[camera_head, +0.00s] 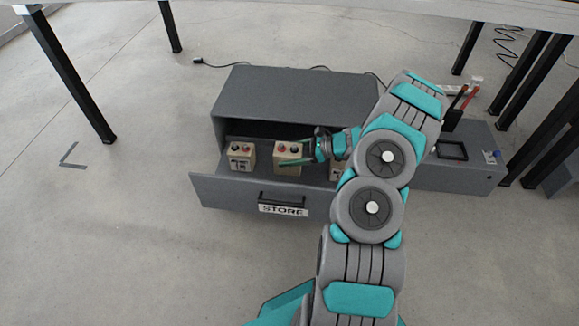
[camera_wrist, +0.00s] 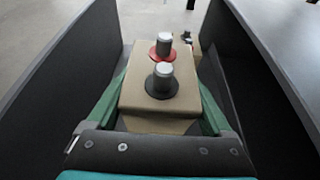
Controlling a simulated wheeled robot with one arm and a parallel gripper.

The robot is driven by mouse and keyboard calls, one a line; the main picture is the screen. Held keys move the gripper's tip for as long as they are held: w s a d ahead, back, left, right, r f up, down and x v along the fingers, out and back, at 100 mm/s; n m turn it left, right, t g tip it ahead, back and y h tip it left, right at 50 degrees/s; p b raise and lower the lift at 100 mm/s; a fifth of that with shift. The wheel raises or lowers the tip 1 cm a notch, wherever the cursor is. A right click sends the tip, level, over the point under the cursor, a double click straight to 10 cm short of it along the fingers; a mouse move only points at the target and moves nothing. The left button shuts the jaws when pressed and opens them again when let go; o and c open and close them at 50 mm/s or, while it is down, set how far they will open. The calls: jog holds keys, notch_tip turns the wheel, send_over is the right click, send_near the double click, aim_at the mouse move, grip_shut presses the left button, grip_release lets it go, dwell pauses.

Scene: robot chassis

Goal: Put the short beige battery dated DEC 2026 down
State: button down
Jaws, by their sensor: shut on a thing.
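My gripper (camera_head: 296,154) is shut on a beige battery (camera_head: 287,162), with its green fingers along two sides of it. The battery has one red and one black terminal on top. It is upright inside the open grey drawer marked STORE (camera_head: 225,190). In the wrist view the held battery (camera_wrist: 160,124) fills the middle between the fingers (camera_wrist: 160,108). Its date cannot be read in either view. I cannot tell whether its base touches the drawer floor.
Another beige battery (camera_head: 242,157) stands to the left in the drawer. The grey cabinet (camera_head: 295,95) rises behind the drawer. A grey surface (camera_head: 460,178) with a black frame lies right.

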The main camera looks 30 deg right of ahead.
aim_at(289, 172)
jog(key=shift+f+b, duration=0.3)
jog(key=shift+f, duration=4.2)
jog(key=shift+f, duration=0.1)
grip_release()
